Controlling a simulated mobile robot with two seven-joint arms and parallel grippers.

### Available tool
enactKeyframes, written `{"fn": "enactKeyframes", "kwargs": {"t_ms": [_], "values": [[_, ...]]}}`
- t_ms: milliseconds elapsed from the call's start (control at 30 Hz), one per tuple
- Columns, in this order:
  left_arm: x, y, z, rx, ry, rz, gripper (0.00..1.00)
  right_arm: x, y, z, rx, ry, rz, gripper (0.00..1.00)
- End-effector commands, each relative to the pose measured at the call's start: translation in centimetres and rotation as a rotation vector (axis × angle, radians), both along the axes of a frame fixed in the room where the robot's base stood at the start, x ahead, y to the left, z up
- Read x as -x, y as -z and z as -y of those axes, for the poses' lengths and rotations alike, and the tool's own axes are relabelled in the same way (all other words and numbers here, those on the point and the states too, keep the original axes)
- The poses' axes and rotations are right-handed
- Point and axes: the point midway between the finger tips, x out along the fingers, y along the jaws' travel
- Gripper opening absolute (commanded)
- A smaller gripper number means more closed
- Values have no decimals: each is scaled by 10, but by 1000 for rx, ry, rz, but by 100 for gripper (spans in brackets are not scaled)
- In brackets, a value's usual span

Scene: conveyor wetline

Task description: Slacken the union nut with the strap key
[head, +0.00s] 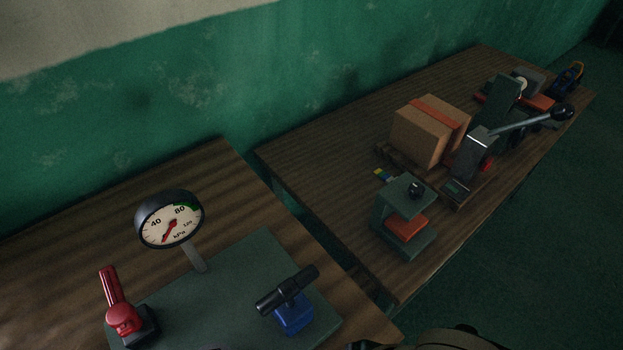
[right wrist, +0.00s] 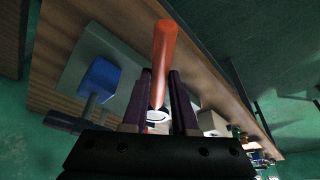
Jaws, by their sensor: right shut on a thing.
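In the right wrist view my right gripper (right wrist: 160,78) is shut on an orange-handled tool (right wrist: 165,45), which looks like the strap key. Its orange handle points away past the fingertips, and a pale ring-like part shows between the fingers. In the head view this tool cannot be made out. I cannot pick out the union nut for certain in either view. A blue fitting with a black crossbar (head: 290,316) stands on the grey-green plate (head: 240,270); its blue body also shows in the right wrist view (right wrist: 99,78). My left gripper is not in view.
A pressure gauge (head: 171,218) and a red lever (head: 119,305) stand by the plate. Across a gap, a second bench (head: 330,170) holds a cardboard box (head: 424,133), a grey-green clamp-like stand (head: 404,216) and a long-levered device (head: 472,155). The green wall runs behind both benches.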

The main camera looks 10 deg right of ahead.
Motion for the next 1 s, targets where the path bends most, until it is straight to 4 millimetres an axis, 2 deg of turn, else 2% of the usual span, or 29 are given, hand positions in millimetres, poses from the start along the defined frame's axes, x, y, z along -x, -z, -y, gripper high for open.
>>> {"fn": "enactKeyframes", "kwargs": {"t_ms": [1000], "values": [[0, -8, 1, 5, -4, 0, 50, 0, -7, 0, -1, 0, 0, 0]]}}
